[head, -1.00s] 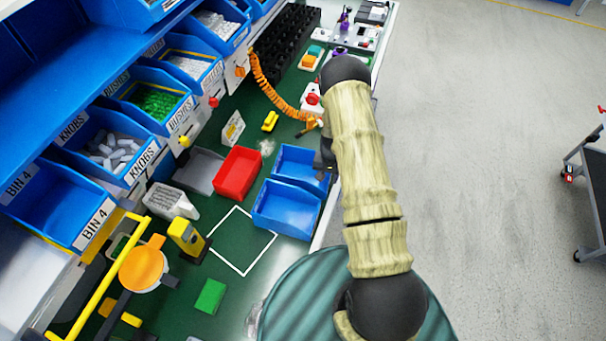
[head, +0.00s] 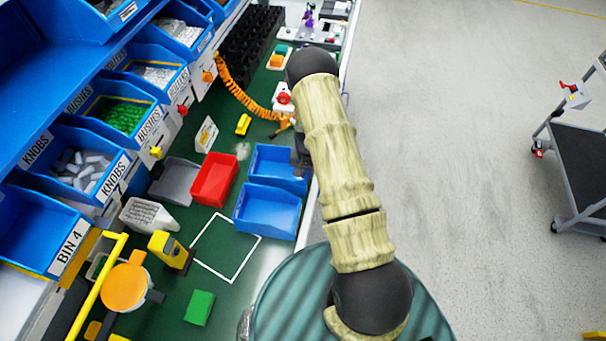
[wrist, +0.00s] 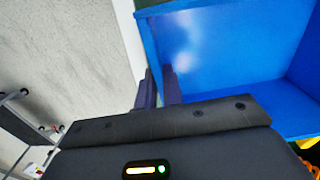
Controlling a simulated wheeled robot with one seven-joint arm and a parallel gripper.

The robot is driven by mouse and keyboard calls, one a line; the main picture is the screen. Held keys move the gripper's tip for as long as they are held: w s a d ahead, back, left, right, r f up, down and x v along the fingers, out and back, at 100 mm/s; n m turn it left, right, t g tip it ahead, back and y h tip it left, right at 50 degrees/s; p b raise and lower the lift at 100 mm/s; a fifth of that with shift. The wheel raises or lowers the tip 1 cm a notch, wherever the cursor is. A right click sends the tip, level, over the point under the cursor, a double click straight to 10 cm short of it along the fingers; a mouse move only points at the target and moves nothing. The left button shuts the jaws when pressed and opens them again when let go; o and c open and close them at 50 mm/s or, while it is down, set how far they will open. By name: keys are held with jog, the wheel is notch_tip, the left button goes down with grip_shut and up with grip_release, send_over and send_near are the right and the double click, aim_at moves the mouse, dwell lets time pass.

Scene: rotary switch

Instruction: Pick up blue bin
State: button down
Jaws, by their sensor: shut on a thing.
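Two blue bins stand side by side on the green work surface in the head view: a far blue bin (head: 277,166) and a near blue bin (head: 267,211). My gripper (head: 301,160) is at the right edge of the far bin, largely hidden behind my arm. In the wrist view, the fingers of my gripper (wrist: 160,88) are close together on either side of the blue bin's wall (wrist: 153,45), shut on it. The bin (wrist: 230,45) looks empty inside. I cannot see any gap between it and the table.
A red bin (head: 215,179) and a grey bin (head: 175,181) stand left of the blue bins. A white square outline (head: 223,278) lies in front, with a green block (head: 199,307) nearby. Labelled shelf bins (head: 85,165) line the left. A cart (head: 580,160) stands right on open floor.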

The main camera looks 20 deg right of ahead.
notch_tip(320, 180, up, 9)
jog(key=shift+f+b, duration=0.1)
jog(key=shift+b, duration=1.1)
